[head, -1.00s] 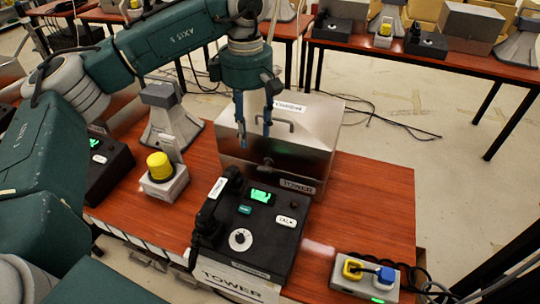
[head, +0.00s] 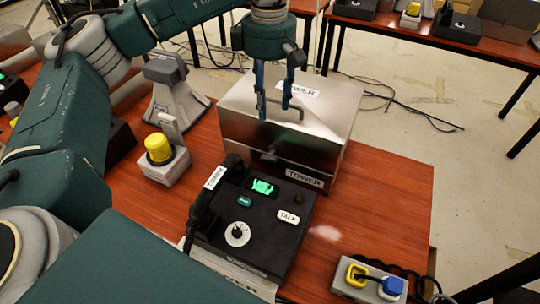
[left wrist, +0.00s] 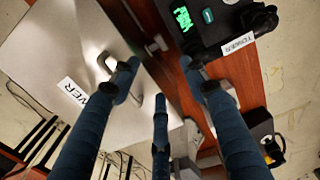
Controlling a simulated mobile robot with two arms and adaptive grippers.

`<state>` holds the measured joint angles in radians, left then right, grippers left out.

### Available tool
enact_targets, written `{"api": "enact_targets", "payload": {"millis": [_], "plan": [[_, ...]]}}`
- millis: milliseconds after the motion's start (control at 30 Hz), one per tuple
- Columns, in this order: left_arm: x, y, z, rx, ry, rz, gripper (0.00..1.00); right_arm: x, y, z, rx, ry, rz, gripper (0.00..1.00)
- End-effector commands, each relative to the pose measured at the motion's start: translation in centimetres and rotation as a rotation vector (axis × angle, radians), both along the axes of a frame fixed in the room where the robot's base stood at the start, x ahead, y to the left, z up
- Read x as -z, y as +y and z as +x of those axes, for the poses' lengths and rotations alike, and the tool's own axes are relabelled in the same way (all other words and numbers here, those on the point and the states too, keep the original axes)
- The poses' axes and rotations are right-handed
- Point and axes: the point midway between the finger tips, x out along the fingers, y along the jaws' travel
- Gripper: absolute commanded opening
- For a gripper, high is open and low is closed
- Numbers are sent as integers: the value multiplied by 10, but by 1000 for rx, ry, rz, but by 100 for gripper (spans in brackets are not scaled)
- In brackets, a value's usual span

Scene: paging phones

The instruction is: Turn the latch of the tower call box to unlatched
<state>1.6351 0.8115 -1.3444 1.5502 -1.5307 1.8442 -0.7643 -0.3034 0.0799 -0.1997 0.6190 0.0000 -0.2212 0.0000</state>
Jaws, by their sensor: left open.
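The tower call box (head: 235,130) is a brushed-metal box with a TOWER label on its lid and another on its front. A bar handle (head: 287,111) is on the lid. A small latch (head: 268,156) sits on the front face at the lid seam; its turn is too small to read. My left gripper (head: 274,114) is open and empty, fingers pointing down in front of the lid handle, above the latch. In the left wrist view the handle (left wrist: 107,66) is beside one fingertip, and the latch (left wrist: 156,45) lies beyond the fingers. My right gripper is not in view.
A black TOWER phone (head: 262,232) with a handset stands directly before the box. A yellow button on a grey base (head: 160,172) and a grey horn (head: 178,105) are to the left. A socket block (head: 350,283) with plugs is at front right. The table's right side (head: 395,210) is clear.

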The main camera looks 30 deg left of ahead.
Motion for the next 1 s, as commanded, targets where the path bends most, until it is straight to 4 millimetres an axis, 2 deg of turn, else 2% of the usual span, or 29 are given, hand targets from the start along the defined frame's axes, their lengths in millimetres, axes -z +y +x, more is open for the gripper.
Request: {"api": "enact_targets", "payload": {"millis": [400,500,767,1000], "plan": [[64,0,0,0,1,0,45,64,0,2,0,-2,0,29],[74,0,0,0,0,0,45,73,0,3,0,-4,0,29],[88,0,0,0,2,1,45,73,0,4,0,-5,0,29],[131,0,-1,0,5,1,45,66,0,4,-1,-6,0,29]]}}
